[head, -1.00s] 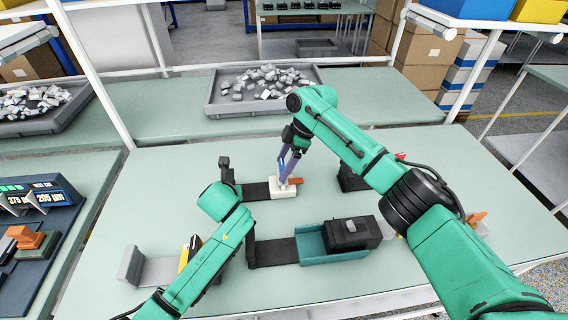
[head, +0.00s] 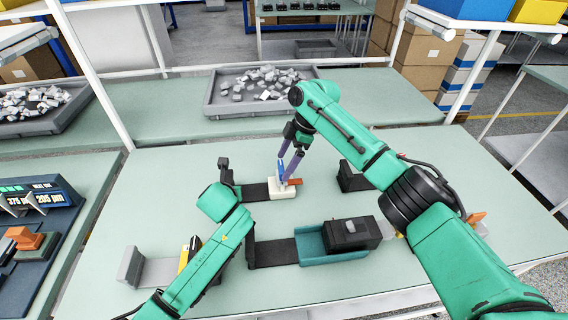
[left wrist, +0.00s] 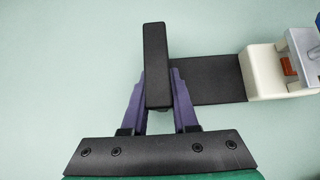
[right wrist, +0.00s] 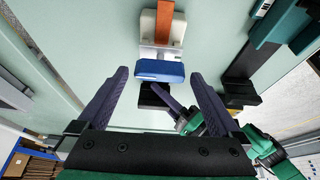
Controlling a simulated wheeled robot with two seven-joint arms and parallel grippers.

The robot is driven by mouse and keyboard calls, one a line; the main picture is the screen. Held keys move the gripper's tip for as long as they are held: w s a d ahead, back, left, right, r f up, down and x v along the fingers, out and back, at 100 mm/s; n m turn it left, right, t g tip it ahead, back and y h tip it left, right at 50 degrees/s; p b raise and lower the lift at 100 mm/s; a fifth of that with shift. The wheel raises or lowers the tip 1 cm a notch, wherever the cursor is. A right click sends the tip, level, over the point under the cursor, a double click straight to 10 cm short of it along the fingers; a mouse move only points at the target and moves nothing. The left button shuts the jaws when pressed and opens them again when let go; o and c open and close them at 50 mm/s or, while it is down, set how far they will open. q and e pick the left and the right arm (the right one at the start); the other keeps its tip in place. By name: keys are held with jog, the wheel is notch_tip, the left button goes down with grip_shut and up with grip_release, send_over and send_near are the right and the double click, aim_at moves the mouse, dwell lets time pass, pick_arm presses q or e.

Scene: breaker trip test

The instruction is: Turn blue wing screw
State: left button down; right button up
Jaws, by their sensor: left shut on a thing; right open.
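The blue wing screw (head: 281,171) stands on the white breaker body (head: 283,193), which has an orange lever (head: 295,181). In the right wrist view the blue wing (right wrist: 160,71) lies broadside, ahead of and between the spread fingers. My right gripper (head: 288,168) is open over the white body, close to the blue wing; contact cannot be told. My left gripper (left wrist: 157,92) is shut on the black upright handle (left wrist: 155,60), joined by a black strip (left wrist: 207,79) to the white body. In the head view my left arm largely hides the left gripper.
A teal tray with a black block (head: 350,232) sits in front, and another black block (head: 352,177) stands to the right. A grey bracket (head: 130,266) is at the left. A grey bin of loose parts (head: 213,106) stands behind.

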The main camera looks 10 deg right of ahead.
jog(key=v, duration=1)
jog(key=shift+d+r, duration=0.25)
jog(key=shift+r, duration=0.1)
pick_arm(q)
jog(key=c, duration=0.6)
grip_release()
jog(key=shift+d, duration=0.1)
jog(key=shift+r, duration=0.1)
